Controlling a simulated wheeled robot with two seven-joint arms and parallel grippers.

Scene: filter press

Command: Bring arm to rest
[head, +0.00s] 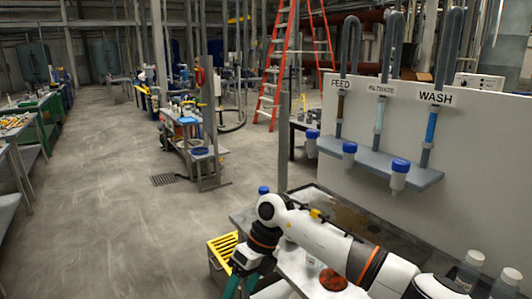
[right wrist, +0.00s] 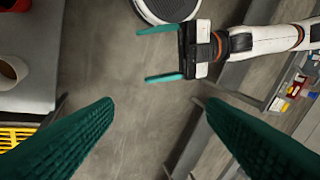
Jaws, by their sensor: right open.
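My right arm comes in from the right in the head view and bends down at its white wrist. The right gripper (head: 240,284) hangs beside the bench, with its fingers cut off by the lower edge. In the right wrist view the right gripper (right wrist: 152,100) has its two green fingers wide apart, with only floor between them. My left gripper (right wrist: 144,54) shows at the top of that view, its two teal fingers apart and nothing between them. The left arm is not in the head view.
A white panel (head: 470,120) with FEED, FILTRATE and WASH pipes stands at the right; blue-capped bottles (head: 399,175) are at its shelf (head: 420,176). A yellow grated crate (head: 222,246) is close to the right gripper. The floor (head: 100,220) at left is clear.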

